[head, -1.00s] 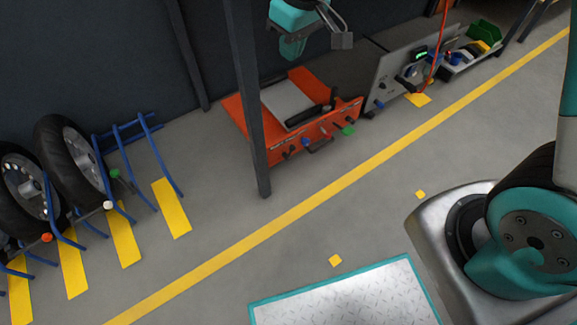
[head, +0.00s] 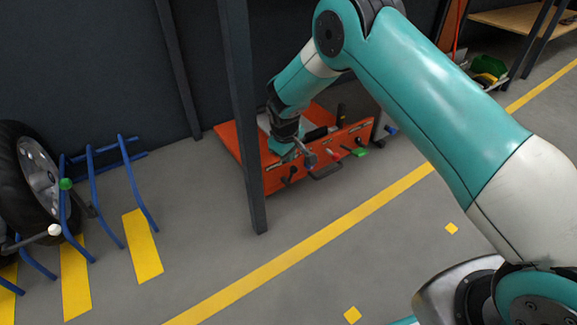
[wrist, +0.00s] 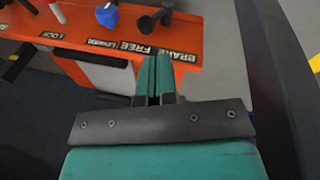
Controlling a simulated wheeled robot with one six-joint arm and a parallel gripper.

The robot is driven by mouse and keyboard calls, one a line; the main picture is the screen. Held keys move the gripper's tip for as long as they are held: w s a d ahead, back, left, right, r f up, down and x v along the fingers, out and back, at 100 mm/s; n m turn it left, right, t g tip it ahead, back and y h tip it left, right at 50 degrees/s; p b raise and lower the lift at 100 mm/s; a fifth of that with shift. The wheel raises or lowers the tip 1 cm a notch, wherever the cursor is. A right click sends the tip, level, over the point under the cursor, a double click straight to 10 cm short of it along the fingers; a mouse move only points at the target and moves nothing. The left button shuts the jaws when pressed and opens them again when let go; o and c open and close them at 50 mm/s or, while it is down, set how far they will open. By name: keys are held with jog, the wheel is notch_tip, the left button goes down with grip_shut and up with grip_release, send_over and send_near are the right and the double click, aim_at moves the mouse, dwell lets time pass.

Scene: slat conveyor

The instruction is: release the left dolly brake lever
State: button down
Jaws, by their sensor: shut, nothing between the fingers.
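The orange dolly (head: 262,183) stands by the wall behind a dark post, with a row of levers along its front. A black-knobbed lever (head: 290,175) stands near its left end; in the wrist view a black lever (wrist: 150,20) rises by the "BRAKE" and "FREE" labels (wrist: 160,52). My gripper (head: 283,147) is over the left part of the dolly. The black lever is beyond the tips, and no contact shows.
A green knob (head: 360,152) is at the dolly's right. The dark post (head: 245,110) stands close left of my arm. A blue wheel rack (head: 95,190) is farther left.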

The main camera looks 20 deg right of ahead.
aim_at(295, 170)
jog(key=b+x, duration=0.5)
jog(key=x, duration=0.3)
jog(key=shift+f, duration=0.25)
jog(key=p, duration=0.1)
jog(key=d+y+p, duration=0.1)
jog(key=p, duration=0.1)
jog(key=shift+w+d+r, duration=0.2)
jog(key=shift+r, duration=0.05)
jog(key=shift+w+d+g+y+p, duration=0.1)
jog(key=shift+d+g+y+p, duration=0.1)
jog(key=shift+g+y+p, duration=0.25)
jog(key=shift+w+d+f, duration=0.1)
jog(key=shift+d+f, duration=0.15)
jog(key=shift+f, duration=0.15)
